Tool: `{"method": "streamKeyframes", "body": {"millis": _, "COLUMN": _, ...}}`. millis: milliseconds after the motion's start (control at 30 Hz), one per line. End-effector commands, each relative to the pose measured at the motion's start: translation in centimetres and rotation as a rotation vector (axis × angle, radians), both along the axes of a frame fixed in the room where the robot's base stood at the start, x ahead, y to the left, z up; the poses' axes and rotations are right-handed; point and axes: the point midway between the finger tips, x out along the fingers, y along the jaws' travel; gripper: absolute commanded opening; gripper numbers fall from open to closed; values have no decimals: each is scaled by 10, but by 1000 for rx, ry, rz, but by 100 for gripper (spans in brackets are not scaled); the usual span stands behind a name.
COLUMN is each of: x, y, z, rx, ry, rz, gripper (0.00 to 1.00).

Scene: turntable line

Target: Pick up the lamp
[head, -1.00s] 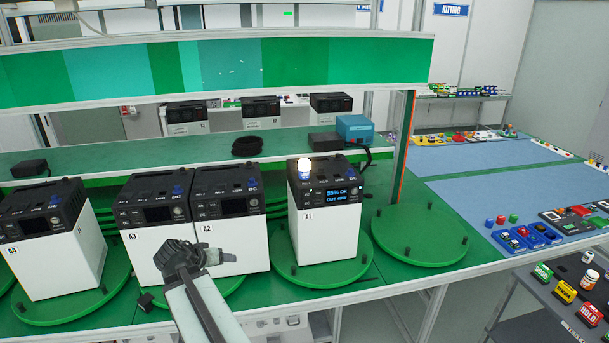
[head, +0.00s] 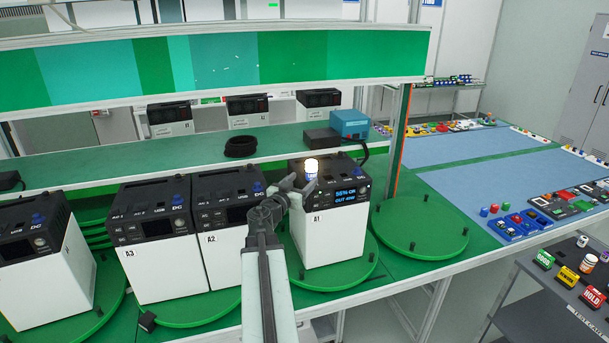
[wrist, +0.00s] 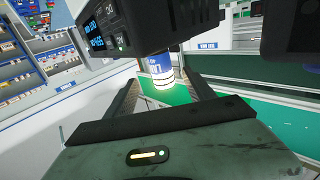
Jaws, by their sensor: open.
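The lamp (head: 311,168) glows yellow-white and stands upright with a blue base on top of the black-and-white unit A1 (head: 330,240). In the wrist view, which looks upside down, the lit lamp (wrist: 161,70) shows its blue collar against the black unit. My gripper (head: 297,184) is open at the front upper edge of A1, just beside the lamp in the head view. In the wrist view my gripper's fingers (wrist: 165,92) lie on either side of the lamp's line, with a gap to each. I cannot tell whether the lamp is fully between them.
Units A2 (head: 225,240) and A3 (head: 160,265) stand close at the left. An empty green turntable (head: 425,222) is at the right of A1. A blue box (head: 350,124) and a black cable coil (head: 240,147) sit on the shelf behind. A green board (head: 330,62) spans above.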

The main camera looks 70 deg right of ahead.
Motion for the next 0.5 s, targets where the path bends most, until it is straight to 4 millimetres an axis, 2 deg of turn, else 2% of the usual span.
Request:
{"method": "streamKeyframes", "body": {"millis": 200, "x": -2, "y": -25, "z": 0, "rx": 1, "ry": 1, "rz": -4, "gripper": 63}}
{"method": "streamKeyframes", "body": {"millis": 367, "x": -4, "y": -30, "z": -1, "rx": 2, "ry": 1, "rz": -4, "gripper": 63}}
{"method": "streamKeyframes", "body": {"millis": 500, "x": -3, "y": -50, "z": -1, "rx": 2, "ry": 1, "rz": -5, "gripper": 63}}
